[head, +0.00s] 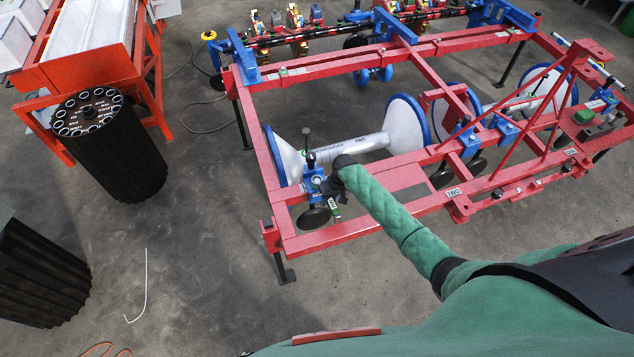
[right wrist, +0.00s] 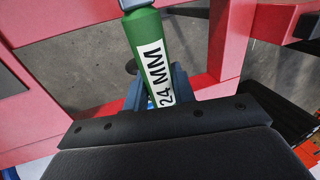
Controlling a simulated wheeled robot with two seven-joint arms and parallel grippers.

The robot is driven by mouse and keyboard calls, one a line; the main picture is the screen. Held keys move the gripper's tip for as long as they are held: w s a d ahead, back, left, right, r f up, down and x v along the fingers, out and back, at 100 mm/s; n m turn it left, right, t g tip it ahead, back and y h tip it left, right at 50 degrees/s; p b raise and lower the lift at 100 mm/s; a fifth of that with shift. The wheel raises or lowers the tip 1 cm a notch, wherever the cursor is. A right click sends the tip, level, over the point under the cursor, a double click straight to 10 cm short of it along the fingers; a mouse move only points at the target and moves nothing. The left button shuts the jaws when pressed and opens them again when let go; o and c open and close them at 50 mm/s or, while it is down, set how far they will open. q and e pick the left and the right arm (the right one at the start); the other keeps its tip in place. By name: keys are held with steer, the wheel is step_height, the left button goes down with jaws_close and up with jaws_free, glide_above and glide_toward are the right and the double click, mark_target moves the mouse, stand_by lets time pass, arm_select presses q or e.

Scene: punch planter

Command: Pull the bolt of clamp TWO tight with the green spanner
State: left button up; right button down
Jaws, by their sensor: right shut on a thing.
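My right gripper (head: 329,189) is at the near left corner of the red frame, beside a blue clamp (head: 312,178). It is shut on the green spanner (head: 334,208), whose end shows just below the gripper. In the right wrist view the green handle (right wrist: 143,45) carries a white "24 MM" label and runs up out of the picture. The spanner's jaw and the bolt are hidden, so I cannot tell whether they touch. A "TWO" plate (head: 453,192) is on the near red beam, right of the gripper. My left gripper is not in view.
The red frame (head: 330,240) carries white cones with blue rims (head: 408,122) and a grey tube (head: 350,147). Black ribbed drums (head: 118,150) stand on the left, near an orange-red stand (head: 85,66).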

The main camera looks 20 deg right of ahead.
steer(key=shift+r, duration=4.1)
